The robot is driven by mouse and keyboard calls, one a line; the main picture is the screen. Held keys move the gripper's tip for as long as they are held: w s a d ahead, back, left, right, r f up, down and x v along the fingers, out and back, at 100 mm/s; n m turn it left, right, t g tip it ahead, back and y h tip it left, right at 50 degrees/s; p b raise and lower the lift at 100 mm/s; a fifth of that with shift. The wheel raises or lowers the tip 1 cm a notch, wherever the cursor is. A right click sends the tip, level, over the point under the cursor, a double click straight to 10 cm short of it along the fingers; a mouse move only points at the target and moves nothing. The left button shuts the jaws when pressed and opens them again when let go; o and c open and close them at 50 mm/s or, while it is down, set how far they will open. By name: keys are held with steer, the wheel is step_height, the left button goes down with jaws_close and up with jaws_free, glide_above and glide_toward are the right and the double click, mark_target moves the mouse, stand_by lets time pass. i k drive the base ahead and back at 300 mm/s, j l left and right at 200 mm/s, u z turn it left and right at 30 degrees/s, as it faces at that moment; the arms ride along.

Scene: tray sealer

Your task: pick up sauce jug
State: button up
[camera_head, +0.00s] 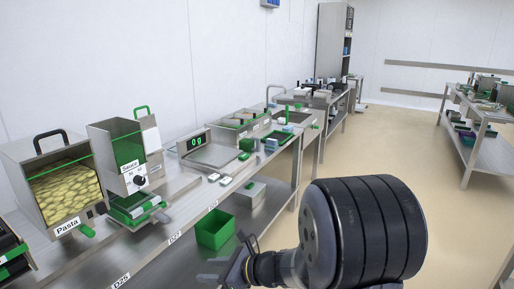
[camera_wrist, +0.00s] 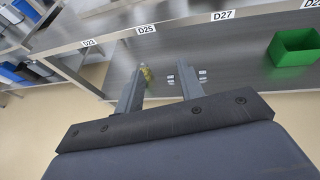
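A steel container labelled "Sauce" (camera_head: 118,148) stands on the steel bench at the left, beside the pasta bin, with a green-edged front and a dark knob. A green handle (camera_head: 141,110) rises behind it; I cannot tell whether this belongs to a separate jug. No clear sauce jug shows in the wrist view. My gripper (camera_head: 232,268) is low in front of the bench, to the right of and well apart from the sauce container. In the wrist view my gripper (camera_wrist: 157,82) has its two fingers apart with nothing held between them, facing the bench's lower shelf.
A pasta bin (camera_head: 63,190) stands at the far left. A scale (camera_head: 209,157) reading 0 g is right of the sauce container. A green crate (camera_head: 215,231) sits on the lower shelf; it also shows in the wrist view (camera_wrist: 293,48). Open floor (camera_head: 395,130) lies right.

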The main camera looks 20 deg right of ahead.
mark_target(246, 140)
steer(key=i+l, duration=0.3)
steer(key=i+l+z, duration=0.1)
steer(key=i+l, duration=0.15)
steer(key=i, duration=0.3)
steer(key=i+l+z, duration=0.1)
steer(key=i+l, duration=0.2)
steer(key=i, duration=0.15)
steer(key=i+l, duration=0.2)
steer(key=i, duration=0.2)
steer(key=i+l+z, duration=0.1)
steer(key=i, duration=0.35)
steer(key=i+l, duration=0.3)
steer(key=i, duration=0.15)
steer(key=l+z, duration=0.05)
